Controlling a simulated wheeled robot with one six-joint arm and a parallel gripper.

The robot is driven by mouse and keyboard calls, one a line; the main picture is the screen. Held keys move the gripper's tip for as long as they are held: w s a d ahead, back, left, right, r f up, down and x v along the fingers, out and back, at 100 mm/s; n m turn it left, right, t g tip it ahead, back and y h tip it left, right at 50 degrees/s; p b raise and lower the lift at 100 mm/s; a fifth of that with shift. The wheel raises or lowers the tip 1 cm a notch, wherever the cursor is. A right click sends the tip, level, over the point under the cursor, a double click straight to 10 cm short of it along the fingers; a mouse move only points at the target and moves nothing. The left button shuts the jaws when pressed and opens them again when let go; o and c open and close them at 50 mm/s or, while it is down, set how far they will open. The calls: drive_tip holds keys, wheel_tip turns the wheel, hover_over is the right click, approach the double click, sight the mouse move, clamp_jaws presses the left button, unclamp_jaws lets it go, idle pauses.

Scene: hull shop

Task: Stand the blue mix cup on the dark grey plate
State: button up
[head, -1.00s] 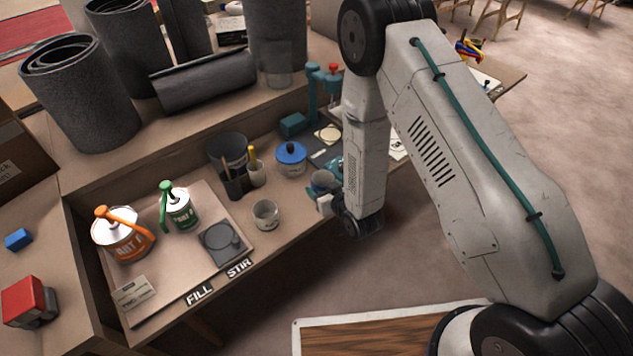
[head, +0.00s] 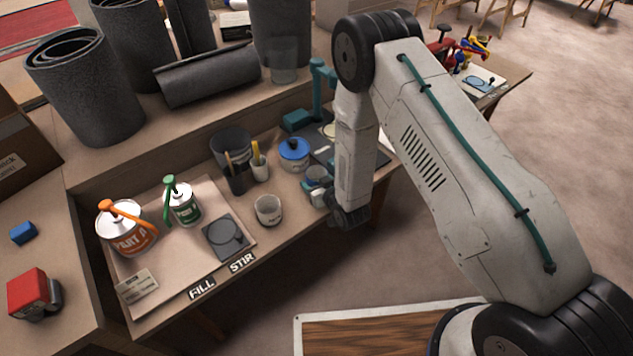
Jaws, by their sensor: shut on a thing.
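The blue mix cup (head: 316,174) is at my gripper (head: 318,188), near the front edge of the bench. The gripper is shut on it, though the fingers are small and partly hidden by the wrist. A dark grey plate (head: 222,240) with a round outline lies on the tan board to the left, behind the FILL and STIR labels. The cup is to the right of this plate, apart from it.
A whitish cup (head: 268,210) stands between my gripper and the plate. Behind are a blue-lidded pot (head: 294,152), a dark tool holder (head: 236,178) and a grey bucket (head: 230,146). Green-pump (head: 184,208) and orange-pump (head: 128,236) cans stand left of the plate.

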drive_tip(key=o, duration=0.9)
drive_tip(key=shift+o, duration=0.4)
drive_tip(key=v, duration=1.2)
drive_tip(key=w+d+r+m+g+h, duration=0.1)
drive_tip(key=w+d+r, duration=0.15)
drive_tip(key=r, duration=0.45)
drive_tip(key=w+d+r+g+h, duration=0.1)
drive_tip(key=w+d+r+h, duration=0.15)
drive_tip(key=r, duration=0.35)
drive_tip(key=s+d+r+m+g+h, duration=0.1)
drive_tip(key=s+d+r, duration=0.4)
drive_tip(key=r, duration=0.6)
drive_tip(key=s+d+r+m+g+h, duration=0.1)
drive_tip(key=s+d+r+g, duration=0.3)
drive_tip(key=s+r, duration=0.6)
drive_tip(key=shift+d+r+m+g, duration=0.3)
drive_tip(key=shift+d+r, duration=0.15)
drive_tip(key=shift+r, duration=0.1)
drive_tip(key=shift+o, duration=0.6)
drive_tip(key=s+r+g, duration=0.1)
drive_tip(key=s+r, duration=0.1)
drive_tip(key=s, duration=0.3)
drive_tip(key=s+d+r+g, duration=0.1)
drive_tip(key=s+r, duration=0.1)
drive_tip(key=s, duration=0.4)
drive_tip(key=s+d+r+m+g, duration=0.1)
drive_tip(key=s+r, duration=0.1)
drive_tip(key=s, duration=0.4)
drive_tip(key=shift+s+d+r, duration=0.2)
drive_tip(key=shift+r, duration=0.15)
